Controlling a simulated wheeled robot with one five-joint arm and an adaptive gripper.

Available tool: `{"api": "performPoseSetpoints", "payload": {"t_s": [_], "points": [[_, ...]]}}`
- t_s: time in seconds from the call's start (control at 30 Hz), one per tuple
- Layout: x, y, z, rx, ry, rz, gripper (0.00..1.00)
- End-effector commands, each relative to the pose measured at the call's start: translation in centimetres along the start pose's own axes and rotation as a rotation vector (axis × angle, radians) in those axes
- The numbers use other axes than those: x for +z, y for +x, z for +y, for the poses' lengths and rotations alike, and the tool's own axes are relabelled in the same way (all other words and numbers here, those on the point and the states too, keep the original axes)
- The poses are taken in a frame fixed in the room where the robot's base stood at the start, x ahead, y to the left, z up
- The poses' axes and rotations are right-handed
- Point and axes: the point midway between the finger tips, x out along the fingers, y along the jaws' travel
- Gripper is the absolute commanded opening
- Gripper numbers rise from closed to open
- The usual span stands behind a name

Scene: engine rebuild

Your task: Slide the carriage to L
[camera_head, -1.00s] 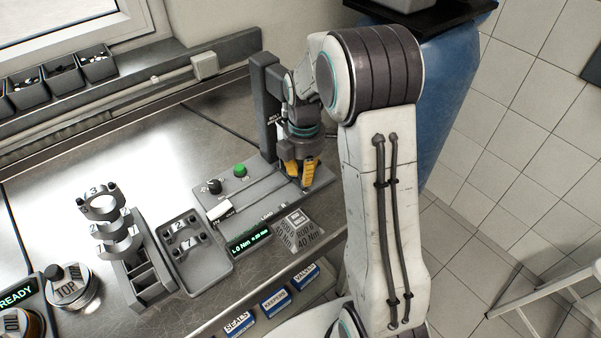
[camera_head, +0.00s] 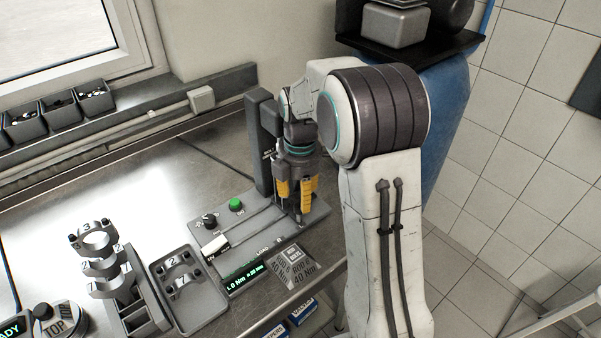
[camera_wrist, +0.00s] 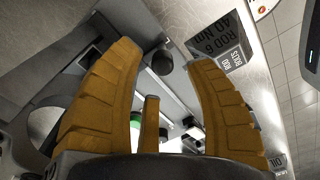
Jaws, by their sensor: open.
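The grey bench station (camera_head: 232,232) has a long slotted track, an upright post (camera_head: 262,140) at its far end and a "LOAD" label on its front edge. My gripper (camera_head: 295,201) points down over the track's right end, near the post, with its yellow fingers apart. In the wrist view my gripper (camera_wrist: 158,52) is open, and a round black knob (camera_wrist: 162,62) shows between the fingertips, not visibly gripped. I cannot tell whether this knob belongs to the carriage. A white block (camera_head: 215,245) sits at the track's left end. My fingers hide part of the track.
The station carries a green button (camera_head: 236,204) and a black dial (camera_head: 209,220). In front are a lit torque display (camera_head: 244,277) and a grey "ROD" label plate (camera_head: 293,266). A tray (camera_head: 190,300) and a ring stand (camera_head: 130,300) stand left. Bare bench lies behind.

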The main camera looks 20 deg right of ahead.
Motion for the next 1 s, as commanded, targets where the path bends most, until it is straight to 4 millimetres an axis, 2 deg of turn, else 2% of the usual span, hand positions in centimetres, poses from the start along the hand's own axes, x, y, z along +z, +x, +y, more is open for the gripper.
{"api": "performPoseSetpoints", "payload": {"t_s": [0.2,0.5,0.7,1.0], "points": [[0.0,-3.8,0.1,0.004,0.001,0.000,0.49],[0.1,-7.2,0.0,0.001,0.001,0.000,0.49],[0.1,-7.9,0.0,-0.001,0.001,0.000,0.49],[0.1,-7.9,0.0,-0.001,0.001,0.000,0.49]]}}
